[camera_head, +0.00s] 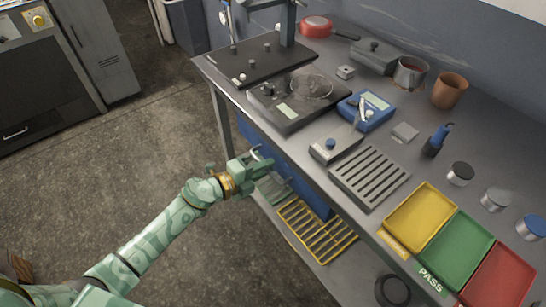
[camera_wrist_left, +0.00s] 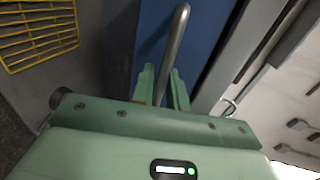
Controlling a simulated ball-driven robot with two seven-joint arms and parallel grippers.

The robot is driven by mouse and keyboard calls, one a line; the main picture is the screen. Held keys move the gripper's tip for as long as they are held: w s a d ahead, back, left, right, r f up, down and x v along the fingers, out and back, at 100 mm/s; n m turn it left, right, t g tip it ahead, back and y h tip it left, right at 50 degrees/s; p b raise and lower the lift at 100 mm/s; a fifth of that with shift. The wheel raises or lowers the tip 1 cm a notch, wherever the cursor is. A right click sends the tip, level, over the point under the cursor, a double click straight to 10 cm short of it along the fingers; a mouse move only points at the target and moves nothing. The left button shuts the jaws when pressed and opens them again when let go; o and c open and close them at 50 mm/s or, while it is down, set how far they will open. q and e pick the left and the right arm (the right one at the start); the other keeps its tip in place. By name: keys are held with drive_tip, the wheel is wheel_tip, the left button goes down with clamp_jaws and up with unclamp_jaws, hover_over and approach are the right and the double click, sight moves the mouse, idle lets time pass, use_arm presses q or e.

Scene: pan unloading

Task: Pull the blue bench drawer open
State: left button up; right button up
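The blue bench drawer (camera_head: 290,172) is under the grey workbench top, its front facing the floor on the left. In the left wrist view its blue front (camera_wrist_left: 207,38) fills the upper middle, with a grey metal bar handle (camera_wrist_left: 176,40) standing off it. My left gripper (camera_head: 264,167) is at the handle, its green fingers (camera_wrist_left: 163,88) close together on either side of the bar. The gripper looks shut on the handle; the contact itself is partly hidden. The drawer looks closed, though the arm covers part of its front. My right gripper is in neither view.
A yellow wire rack (camera_head: 317,231) is on the lower shelf below the drawer. The bench top holds a slotted grey tray (camera_head: 369,177), a blue meter (camera_head: 366,110) and yellow, green and red bins (camera_head: 455,250). The floor (camera_head: 110,185) left of the bench is clear.

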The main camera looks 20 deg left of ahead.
use_arm(q)
drive_tip(key=shift+w+d, duration=0.1)
drive_tip(key=shift+w, duration=0.05)
clamp_jaws()
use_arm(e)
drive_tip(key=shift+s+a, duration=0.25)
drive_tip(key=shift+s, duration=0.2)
